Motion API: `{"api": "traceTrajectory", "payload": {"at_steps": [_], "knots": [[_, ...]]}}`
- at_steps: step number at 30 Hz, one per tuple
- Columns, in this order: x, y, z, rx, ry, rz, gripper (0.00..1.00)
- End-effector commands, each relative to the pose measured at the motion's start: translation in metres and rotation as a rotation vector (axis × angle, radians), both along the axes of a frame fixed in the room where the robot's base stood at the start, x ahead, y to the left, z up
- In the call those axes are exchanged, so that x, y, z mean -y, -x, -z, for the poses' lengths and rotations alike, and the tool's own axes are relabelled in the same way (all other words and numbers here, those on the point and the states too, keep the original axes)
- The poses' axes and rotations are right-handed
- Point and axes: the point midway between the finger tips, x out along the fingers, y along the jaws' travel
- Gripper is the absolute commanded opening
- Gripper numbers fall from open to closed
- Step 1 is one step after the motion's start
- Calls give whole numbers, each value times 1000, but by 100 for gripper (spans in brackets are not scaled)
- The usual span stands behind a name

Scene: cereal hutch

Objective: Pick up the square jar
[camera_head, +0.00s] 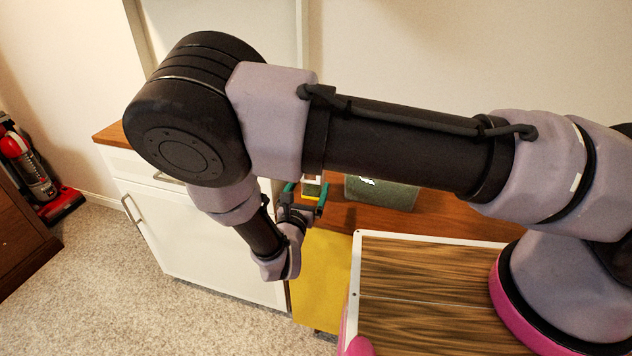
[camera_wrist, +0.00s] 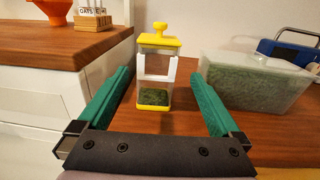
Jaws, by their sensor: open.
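The square jar (camera_wrist: 156,68) stands upright on the wooden counter in the wrist view. It is clear, with a yellow knobbed lid, a yellow base, a white label and some green contents at the bottom. My gripper (camera_wrist: 160,82) is open, its two green fingers on either side of the view with the jar between and just beyond their tips. I cannot tell how far the jar is from the tips. In the head view my gripper (camera_head: 306,192) is over the counter, and the jar (camera_head: 312,187) is mostly hidden behind it.
A wide clear box with green contents (camera_wrist: 255,78) stands right of the jar, close to the right finger; a blue device (camera_wrist: 290,52) is behind it. At left, a raised wooden counter (camera_wrist: 60,45) holds a lettered block stand (camera_wrist: 92,20) and an orange bowl (camera_wrist: 52,8).

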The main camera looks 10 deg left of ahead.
Motion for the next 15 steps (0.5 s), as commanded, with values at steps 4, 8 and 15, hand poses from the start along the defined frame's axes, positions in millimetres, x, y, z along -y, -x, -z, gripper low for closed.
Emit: {"api": "traceTrajectory", "payload": {"at_steps": [4, 8, 15], "knots": [[2, -24, 0, 0, -1, 3, 100], [3, -34, 0, -1, -2, 3, 100], [2, -64, 1, 0, -2, 5, 100]]}}
